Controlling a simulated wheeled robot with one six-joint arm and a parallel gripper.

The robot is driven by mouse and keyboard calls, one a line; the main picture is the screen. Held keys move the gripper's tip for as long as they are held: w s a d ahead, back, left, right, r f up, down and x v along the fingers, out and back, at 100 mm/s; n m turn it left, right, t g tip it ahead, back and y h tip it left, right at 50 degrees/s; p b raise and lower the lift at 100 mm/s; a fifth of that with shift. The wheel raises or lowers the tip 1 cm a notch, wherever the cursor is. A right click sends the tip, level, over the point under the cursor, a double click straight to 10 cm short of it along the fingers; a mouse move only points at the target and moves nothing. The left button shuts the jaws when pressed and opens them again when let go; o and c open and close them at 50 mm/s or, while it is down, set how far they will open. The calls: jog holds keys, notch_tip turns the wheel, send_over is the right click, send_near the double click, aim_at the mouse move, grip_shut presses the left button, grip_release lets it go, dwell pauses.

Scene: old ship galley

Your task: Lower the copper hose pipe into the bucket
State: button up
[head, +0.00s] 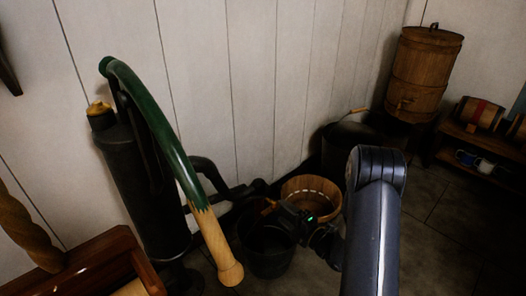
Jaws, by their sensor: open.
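My gripper (276,212) is low in the middle of the head view, open, beside the dark bucket's rim. A small copper-orange piece (268,206) shows right at its fingertips; it may be part of the copper hose pipe, but most of it is hidden or too dark to make out. I cannot tell whether the fingers touch it. A dark bucket (264,260) stands on the floor below and left of my gripper. A wooden bucket (311,184) stands just behind my gripper, its near side partly covered by it.
A black hand pump (147,185) with a green, wood-ended handle (160,125) stands at left, the handle reaching down near the dark bucket. A black pot (345,138) stands behind. A wooden barrel (420,75) and low shelf (480,140) are at right. Floor at lower right is clear.

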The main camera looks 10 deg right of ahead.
aim_at(278, 207)
jog(key=v, duration=0.7)
dwell(0.3)
jog(key=x, duration=1)
jog(key=shift+w+a, duration=0.1)
jog(key=shift+w, duration=0.05)
jog(key=shift+w+a, duration=0.2)
jog(key=shift+r, duration=0.15)
jog(key=shift+d, duration=0.1)
